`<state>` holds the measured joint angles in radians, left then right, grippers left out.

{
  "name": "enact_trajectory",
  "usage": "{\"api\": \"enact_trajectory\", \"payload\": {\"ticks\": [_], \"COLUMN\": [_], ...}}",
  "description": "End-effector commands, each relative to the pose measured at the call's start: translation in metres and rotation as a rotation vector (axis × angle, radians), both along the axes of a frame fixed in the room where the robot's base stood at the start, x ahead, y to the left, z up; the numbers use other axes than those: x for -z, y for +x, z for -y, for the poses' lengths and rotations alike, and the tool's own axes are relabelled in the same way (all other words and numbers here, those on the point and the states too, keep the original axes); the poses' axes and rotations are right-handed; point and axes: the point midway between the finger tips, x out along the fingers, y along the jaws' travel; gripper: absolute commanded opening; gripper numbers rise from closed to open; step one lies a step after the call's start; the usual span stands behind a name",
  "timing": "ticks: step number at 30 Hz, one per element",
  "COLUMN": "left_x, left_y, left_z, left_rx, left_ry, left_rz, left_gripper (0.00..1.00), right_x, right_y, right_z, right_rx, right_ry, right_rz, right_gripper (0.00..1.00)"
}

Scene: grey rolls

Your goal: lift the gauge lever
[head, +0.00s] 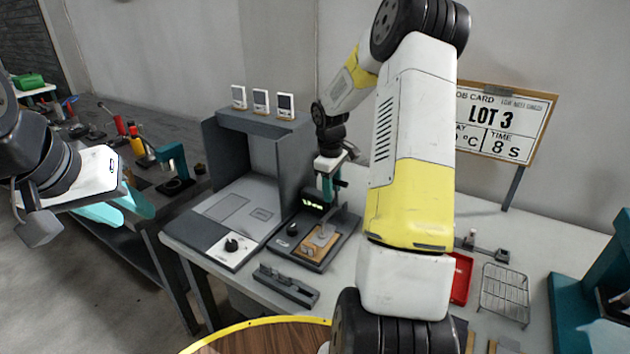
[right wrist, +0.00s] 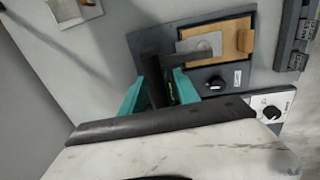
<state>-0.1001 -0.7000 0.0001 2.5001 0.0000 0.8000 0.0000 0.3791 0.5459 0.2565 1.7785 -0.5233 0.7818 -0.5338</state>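The gauge (head: 300,247) is a dark-based device with a lit green display on the bench, right of a grey open-fronted cabinet. A wooden block with a grey plate (head: 322,238) lies on its base; the base also shows in the right wrist view (right wrist: 215,72). A dark lever or post (right wrist: 154,78) rises from the gauge. My right gripper (head: 328,190) is over the gauge, its teal fingers on either side of the dark post, with a gap visible, so it looks open. Firm contact cannot be made out. My left gripper (head: 122,208) is open and empty, far left.
The grey cabinet (head: 258,165) stands left of the gauge, with several small white meters on top. A dark rail (head: 286,285) lies in front. A red tray (head: 461,278) and wire rack (head: 504,294) are to the right. My right arm hides the bench's middle.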

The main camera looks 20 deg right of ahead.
Motion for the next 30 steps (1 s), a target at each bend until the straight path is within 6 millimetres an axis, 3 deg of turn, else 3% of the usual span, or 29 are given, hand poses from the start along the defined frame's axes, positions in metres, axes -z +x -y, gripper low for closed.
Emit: {"api": "enact_trajectory", "payload": {"ticks": [5, 11, 30], "left_x": [0.0000, 0.0000, 0.0000], "left_y": [0.0000, 0.0000, 0.0000], "left_z": [0.0000, 0.0000, 0.0000], "left_rx": [0.000, 0.000, 0.000], "left_ry": [0.000, 0.000, 0.000], "left_rz": [0.000, 0.000, 0.000], "left_gripper": [0.36, 0.36, 0.36], "right_x": [0.0001, -0.0001, -0.0005], "right_y": [-0.0001, 0.0000, 0.0000], "right_z": [0.0001, 0.0000, -0.0002], "right_rx": [0.000, 0.000, 0.000], "right_ry": [0.000, 0.000, 0.000], "right_rz": [0.000, 0.000, 0.000], "right_gripper": [0.38, 0.01, 0.00]}}
